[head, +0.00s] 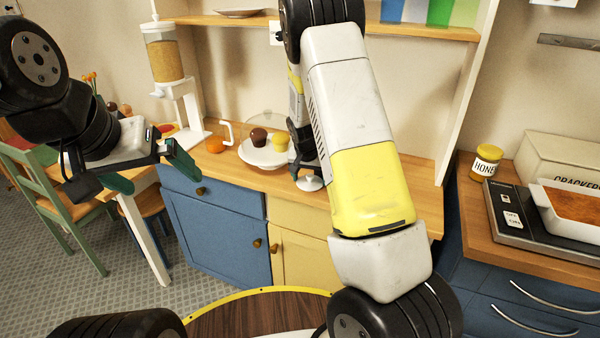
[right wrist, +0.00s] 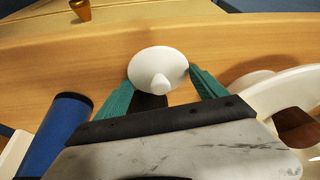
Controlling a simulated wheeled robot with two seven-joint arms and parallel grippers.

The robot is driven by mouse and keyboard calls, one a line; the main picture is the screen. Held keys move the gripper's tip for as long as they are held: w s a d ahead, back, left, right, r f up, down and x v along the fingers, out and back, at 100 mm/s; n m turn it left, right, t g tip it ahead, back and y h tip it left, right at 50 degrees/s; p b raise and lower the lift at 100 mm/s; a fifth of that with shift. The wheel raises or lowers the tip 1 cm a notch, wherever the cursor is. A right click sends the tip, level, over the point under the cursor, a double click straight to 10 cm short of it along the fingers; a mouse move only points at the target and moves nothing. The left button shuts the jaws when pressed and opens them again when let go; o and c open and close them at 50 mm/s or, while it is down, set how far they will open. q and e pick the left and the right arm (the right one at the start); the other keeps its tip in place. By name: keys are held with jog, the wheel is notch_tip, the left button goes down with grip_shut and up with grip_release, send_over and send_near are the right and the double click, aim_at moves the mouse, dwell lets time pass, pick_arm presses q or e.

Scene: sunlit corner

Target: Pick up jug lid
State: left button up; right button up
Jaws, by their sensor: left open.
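The jug lid, a white disc with a round knob (right wrist: 157,66), lies on the wooden counter in the right wrist view. In the head view a small pale disc (head: 309,183) shows just below my right gripper (head: 304,160), which my own arm partly hides. In the right wrist view the green fingers of the right gripper (right wrist: 161,76) are spread apart, one on each side of the lid. Whether they touch its rim I cannot tell. My left gripper (head: 150,170) is open and empty, in the air at the left. I cannot make out a jug.
A plate (head: 255,158) with a brown and a yellow muffin stands left of the right gripper. A cereal dispenser (head: 165,60) stands further left. A shelf (head: 230,21) hangs above the counter. A honey jar (head: 487,162) and a cracker box (head: 565,155) stand at right.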

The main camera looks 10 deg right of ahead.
jog(key=c, duration=0.4)
jog(key=shift+r, duration=0.15)
